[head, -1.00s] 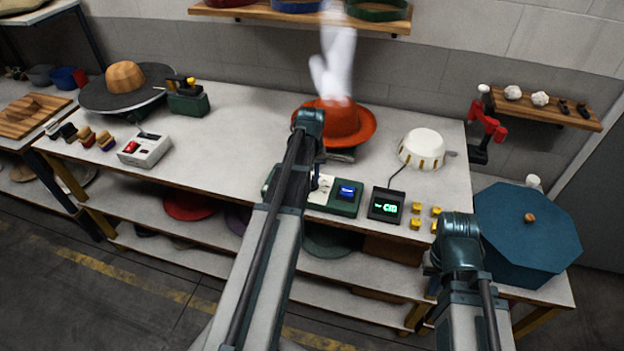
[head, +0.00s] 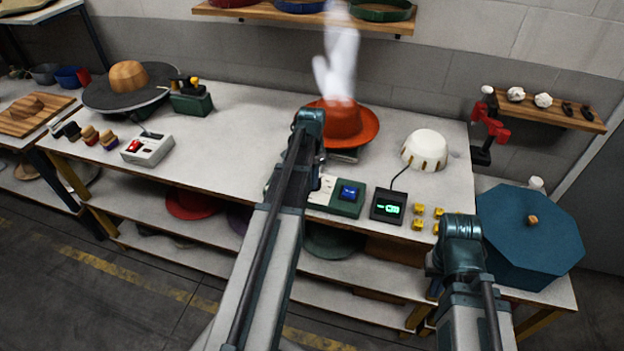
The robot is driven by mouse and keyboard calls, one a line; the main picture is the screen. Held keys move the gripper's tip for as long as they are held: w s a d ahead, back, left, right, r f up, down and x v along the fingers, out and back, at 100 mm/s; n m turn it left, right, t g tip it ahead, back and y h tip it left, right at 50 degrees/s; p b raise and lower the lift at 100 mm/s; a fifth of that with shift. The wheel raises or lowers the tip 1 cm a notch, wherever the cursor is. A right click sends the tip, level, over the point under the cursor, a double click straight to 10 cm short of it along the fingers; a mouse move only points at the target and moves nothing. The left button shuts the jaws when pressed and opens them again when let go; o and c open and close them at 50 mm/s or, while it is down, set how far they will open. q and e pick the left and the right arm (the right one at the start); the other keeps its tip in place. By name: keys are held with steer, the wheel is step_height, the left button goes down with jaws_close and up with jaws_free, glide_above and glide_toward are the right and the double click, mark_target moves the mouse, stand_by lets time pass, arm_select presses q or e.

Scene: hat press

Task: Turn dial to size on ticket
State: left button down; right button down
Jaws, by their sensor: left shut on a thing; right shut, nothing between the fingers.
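A green control box (head: 347,205) with a blue-lit screen (head: 348,192) stands at the table's front edge. A pale ticket-like piece (head: 326,186) is on it. My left arm covers the box's left part, and the dial is hidden there. A little of my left gripper (head: 315,178) shows beside the arm, shut at the dial; its fingertips are hidden. A black display (head: 388,206) with green characters sits right of the box; its characters are too small to read surely. My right gripper (head: 433,268) is mostly hidden behind its wrist, shut and empty, low near the table's front right.
An orange hat (head: 346,128) sits behind the box under a blurred white plume of steam. A white dome (head: 426,150), several yellow blocks (head: 418,217) and a blue octagonal box (head: 530,240) are at right.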

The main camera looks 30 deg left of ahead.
arm_select(q)
steer(key=shift+m, duration=1.1)
steer(key=c, duration=0.8)
jaws_free()
steer(key=shift+o, duration=0.2)
steer(key=shift+r, duration=0.1)
step_height(320, 180, up, 14)
steer(key=p, duration=1.3)
steer(key=shift+f+p, duration=0.2)
steer(key=shift+p, duration=0.2)
